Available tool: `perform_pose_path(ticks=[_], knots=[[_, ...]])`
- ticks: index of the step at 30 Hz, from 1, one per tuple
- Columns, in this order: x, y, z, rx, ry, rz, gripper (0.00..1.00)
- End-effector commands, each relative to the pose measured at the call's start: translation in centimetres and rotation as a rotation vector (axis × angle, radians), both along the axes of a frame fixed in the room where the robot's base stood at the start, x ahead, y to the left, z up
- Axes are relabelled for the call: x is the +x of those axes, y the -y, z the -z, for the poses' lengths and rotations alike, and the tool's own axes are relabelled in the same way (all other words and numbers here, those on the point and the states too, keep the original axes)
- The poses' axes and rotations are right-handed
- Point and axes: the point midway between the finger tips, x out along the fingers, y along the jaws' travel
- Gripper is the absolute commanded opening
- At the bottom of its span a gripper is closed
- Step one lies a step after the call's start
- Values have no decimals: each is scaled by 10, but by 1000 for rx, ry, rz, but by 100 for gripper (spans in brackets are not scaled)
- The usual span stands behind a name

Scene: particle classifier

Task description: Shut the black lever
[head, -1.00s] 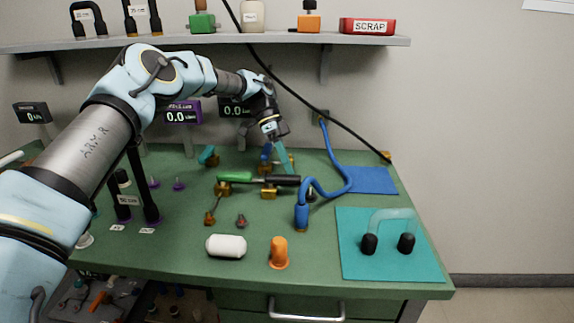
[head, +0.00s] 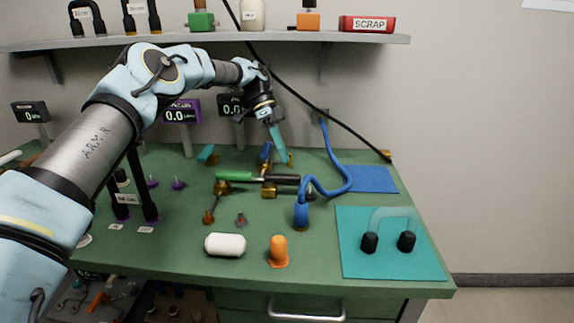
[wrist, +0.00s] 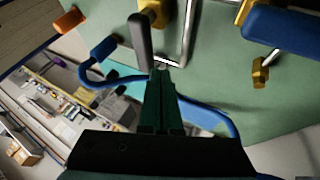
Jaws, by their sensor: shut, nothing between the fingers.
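The black lever (head: 284,179) lies level across its brass valve in the middle of the green bench, in line with the green lever (head: 235,176). In the wrist view its dark handle (wrist: 139,42) is just left of and beyond my fingertips. My gripper (head: 286,162) is shut and empty, pointing down behind the black lever in the head view. In the wrist view my gripper (wrist: 162,70) has its fingers together near the handle's end; I cannot tell whether they touch it.
A blue hose (head: 334,190) curves right of the lever. A blue handle (head: 266,152) and teal handle (head: 207,153) stand behind. A white capsule (head: 225,244) and orange peg (head: 279,250) are in front. A teal mat (head: 355,262) is at right.

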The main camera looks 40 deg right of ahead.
Motion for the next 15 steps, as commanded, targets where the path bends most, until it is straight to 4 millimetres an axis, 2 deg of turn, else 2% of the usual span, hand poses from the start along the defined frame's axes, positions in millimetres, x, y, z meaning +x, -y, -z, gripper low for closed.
perform_pose_path(ticks=[6, 15], knots=[[16, 2, -21, -1, 0, 1, 0], [22, 1, -30, 1, -1, 1, 0]])
